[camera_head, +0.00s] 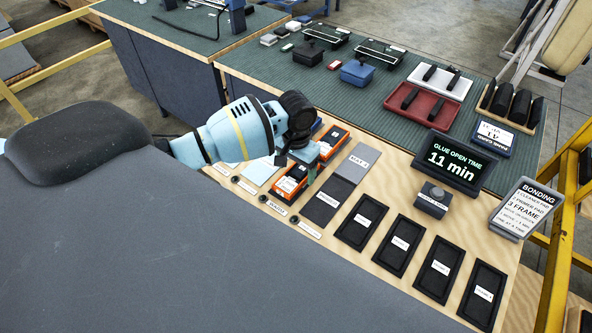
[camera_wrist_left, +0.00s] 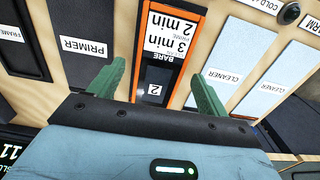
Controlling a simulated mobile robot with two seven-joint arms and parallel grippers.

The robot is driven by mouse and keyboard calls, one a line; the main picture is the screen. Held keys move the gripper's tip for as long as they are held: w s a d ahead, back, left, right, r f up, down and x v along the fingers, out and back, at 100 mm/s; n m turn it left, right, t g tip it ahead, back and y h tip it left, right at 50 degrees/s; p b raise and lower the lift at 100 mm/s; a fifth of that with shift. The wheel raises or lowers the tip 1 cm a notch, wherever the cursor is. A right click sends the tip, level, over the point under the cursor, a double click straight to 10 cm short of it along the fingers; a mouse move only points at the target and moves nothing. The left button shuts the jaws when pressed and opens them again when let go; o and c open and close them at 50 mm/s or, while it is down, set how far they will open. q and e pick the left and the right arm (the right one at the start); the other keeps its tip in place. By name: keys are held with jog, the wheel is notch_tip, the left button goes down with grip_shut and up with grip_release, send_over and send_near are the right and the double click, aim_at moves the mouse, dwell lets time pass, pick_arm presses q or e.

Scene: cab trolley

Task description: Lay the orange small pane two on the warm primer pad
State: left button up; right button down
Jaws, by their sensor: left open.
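The orange small pane two (camera_wrist_left: 158,62), orange-edged with a black face, a white "2" label and printed minutes, lies between my left fingers in the left wrist view. It also shows in the head view (camera_head: 291,183). My left gripper (camera_wrist_left: 156,90) is open, its green fingers at either side of the pane; I cannot tell whether they touch it. In the head view the left gripper (camera_head: 303,165) is over the pane and partly hides it. A black pad labelled "PRIMER" (camera_wrist_left: 78,64) lies beside the pane; it also shows in the head view (camera_head: 322,208).
Another orange piece (camera_head: 333,140) lies behind the gripper. A grey pad (camera_head: 357,162) is beyond the primer pad. Several black frame trays (camera_head: 361,222) run to the right. Pale blue cleaner pads (camera_wrist_left: 262,92) lie on the pane's other side. A timer display (camera_head: 455,160) stands behind the trays.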

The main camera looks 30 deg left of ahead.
aim_at(297, 174)
pick_arm(q)
notch_tip(297, 174, up, 11)
jog(key=shift+p, duration=0.35)
pick_arm(e)
jog(key=shift+w+d+r, duration=0.15)
jog(key=shift+w+r, duration=0.4)
jog(key=shift+r, duration=0.05)
